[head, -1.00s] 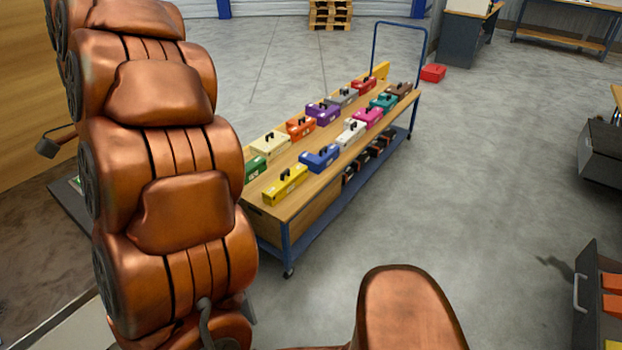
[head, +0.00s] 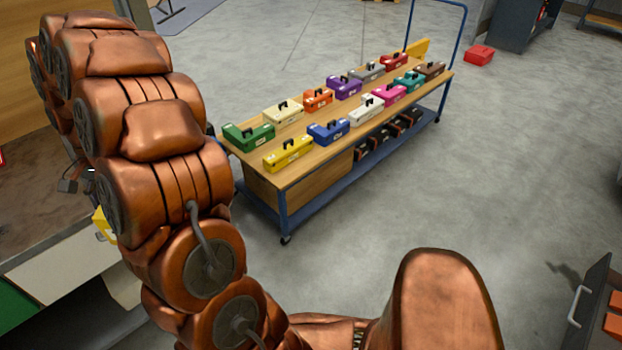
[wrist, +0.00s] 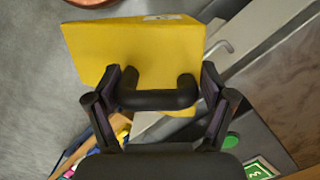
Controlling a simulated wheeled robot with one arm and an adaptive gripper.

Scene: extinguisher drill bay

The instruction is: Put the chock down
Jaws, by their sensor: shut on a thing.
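The chock (wrist: 135,50) is a yellow wedge-like block with a black handle. In the wrist view it fills the upper middle, and my gripper (wrist: 160,97) is shut on its handle, one finger at each end. The chock is tilted in that view, and I cannot tell whether its underside touches anything. In the head view a yellow piece, likely the chock (head: 103,224), shows at the left, mostly hidden behind my arm. My gripper is hidden there.
A red box (head: 479,54) lies on the floor. A bench surface (head: 40,215) stands at the left. Open grey floor lies right of the cart.

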